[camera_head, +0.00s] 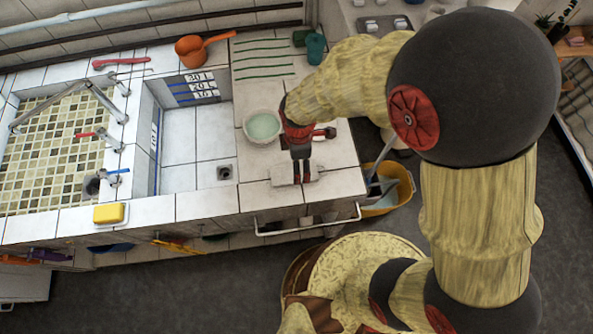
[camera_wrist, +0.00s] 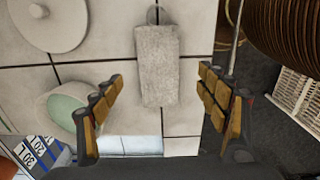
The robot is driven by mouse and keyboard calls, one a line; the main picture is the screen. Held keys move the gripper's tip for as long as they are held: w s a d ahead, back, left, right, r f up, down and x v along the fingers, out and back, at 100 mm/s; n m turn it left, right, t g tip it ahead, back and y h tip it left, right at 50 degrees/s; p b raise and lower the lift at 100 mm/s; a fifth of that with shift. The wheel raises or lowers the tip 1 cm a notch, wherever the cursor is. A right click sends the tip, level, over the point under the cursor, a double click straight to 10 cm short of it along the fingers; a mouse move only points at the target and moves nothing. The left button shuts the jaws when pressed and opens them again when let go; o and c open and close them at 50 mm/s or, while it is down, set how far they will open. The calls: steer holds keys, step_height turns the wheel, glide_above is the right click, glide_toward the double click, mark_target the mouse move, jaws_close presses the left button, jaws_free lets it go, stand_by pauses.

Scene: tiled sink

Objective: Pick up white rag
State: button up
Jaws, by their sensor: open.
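The white rag (camera_wrist: 157,65) lies as a folded, greyish-white strip on the pale tiles in the wrist view. In the head view, the rag (camera_head: 282,177) is on the tiled counter near its front right edge, partly hidden by my gripper. My gripper (camera_head: 302,175) points down over it. In the wrist view, my gripper (camera_wrist: 163,80) is open, with one finger on each side of the rag's line and nothing visible between them. I cannot tell the exact height of the fingertips above the rag.
A bowl of pale green liquid (camera_head: 263,126) stands just left of my gripper. The tiled basin (camera_head: 195,145) is further left. A sponge (camera_head: 109,213) sits at the front edge. A metal rail (camera_head: 300,230) runs along the counter front. A yellow bucket (camera_head: 402,190) stands at right.

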mark_target(282, 175)
steer(key=f, duration=0.2)
steer(key=f+b, duration=0.1)
steer(key=f, duration=0.4)
steer(key=shift+w+a+b, duration=0.1)
steer(key=shift+a+b, duration=0.3)
steer(key=shift+r, duration=0.1)
steer(key=shift+c, duration=0.6)
steer(key=c, duration=1.1)
steer(key=shift+c, duration=0.7)
